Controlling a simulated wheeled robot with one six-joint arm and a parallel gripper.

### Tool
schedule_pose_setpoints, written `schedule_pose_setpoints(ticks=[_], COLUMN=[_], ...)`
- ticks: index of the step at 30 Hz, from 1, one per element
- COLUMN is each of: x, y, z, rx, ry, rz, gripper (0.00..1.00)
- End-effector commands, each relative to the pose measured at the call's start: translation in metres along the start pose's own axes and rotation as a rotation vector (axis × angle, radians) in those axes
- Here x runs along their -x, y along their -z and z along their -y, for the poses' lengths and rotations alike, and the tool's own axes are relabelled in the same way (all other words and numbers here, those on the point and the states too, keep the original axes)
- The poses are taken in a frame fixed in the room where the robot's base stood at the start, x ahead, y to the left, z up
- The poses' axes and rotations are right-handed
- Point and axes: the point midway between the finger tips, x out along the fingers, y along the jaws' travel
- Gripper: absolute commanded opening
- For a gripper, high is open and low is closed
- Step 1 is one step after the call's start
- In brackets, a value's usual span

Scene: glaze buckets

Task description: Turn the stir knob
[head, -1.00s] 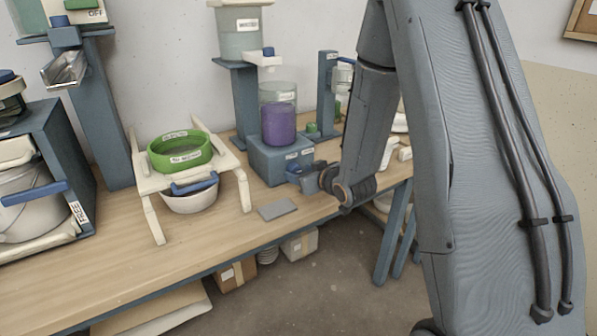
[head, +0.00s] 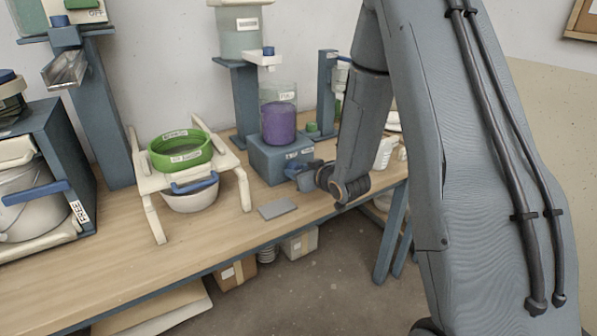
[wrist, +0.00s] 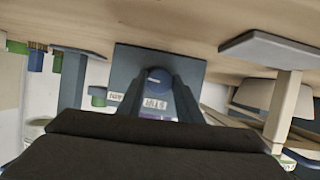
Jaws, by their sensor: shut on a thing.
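The stir knob (wrist: 160,76) is a round blue knob on the front of a blue-grey block, seen in the wrist view above a white STIR label (wrist: 155,103). My gripper (wrist: 158,87) is shut on the knob, with one finger on each side of it. In the head view my gripper (head: 303,177) reaches the front right of the stirrer block (head: 267,162), and the knob is hidden there. A clear jar (head: 279,122) with purple liquid stands on the block.
A white stand with a green sieve (head: 180,150) and a white bowl (head: 190,198) is left of the stirrer. A grey plate (head: 277,208) lies in front of it on the wooden bench (head: 110,262). A blue-grey dispenser post (head: 240,100) rises behind.

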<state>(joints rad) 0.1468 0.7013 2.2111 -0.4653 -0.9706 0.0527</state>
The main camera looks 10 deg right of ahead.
Motion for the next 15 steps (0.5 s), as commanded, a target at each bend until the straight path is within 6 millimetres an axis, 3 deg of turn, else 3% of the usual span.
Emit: schedule_pose_setpoints(ticks=[15], x=[0.0012], y=[0.0012], z=[-0.0032], rx=[-0.312], ry=[0.130], rz=[0.010], gripper=[0.10])
